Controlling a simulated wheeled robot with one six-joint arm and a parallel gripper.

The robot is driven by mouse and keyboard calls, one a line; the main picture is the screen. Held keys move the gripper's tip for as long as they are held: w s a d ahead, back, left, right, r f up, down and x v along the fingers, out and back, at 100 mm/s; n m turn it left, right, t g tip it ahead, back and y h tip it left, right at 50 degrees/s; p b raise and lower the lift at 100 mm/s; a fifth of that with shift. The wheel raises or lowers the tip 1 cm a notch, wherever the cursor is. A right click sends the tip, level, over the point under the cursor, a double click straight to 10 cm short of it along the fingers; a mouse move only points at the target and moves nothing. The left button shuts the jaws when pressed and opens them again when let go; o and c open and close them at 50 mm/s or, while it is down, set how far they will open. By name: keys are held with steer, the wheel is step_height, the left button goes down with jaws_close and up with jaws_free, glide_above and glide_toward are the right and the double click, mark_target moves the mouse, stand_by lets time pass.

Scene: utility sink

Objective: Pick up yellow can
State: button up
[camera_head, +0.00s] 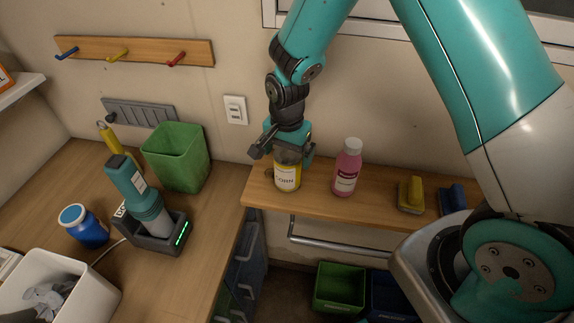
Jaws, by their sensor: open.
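The yellow can (287,181) with a pale label stands upright near the left end of the wooden shelf (385,208). My gripper (283,153) points down from above, with its fingers at the can's top, one to the left and one to the right of it in the picture. The gripper is open. The can's upper part is partly hidden by the gripper, and I cannot tell whether the fingers touch it.
A pink bottle (347,168) with a white cap stands right of the can. Yellow (411,194) and blue (452,198) brushes lie farther right. A green bin (177,157) and a teal tool (141,194) in its dock are on the left counter.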

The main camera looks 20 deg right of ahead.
steer(key=shift+f+p, duration=1.15)
steer(key=shift+f, duration=1.15)
steer(key=shift+c, duration=0.5)
steer(key=c, duration=0.9)
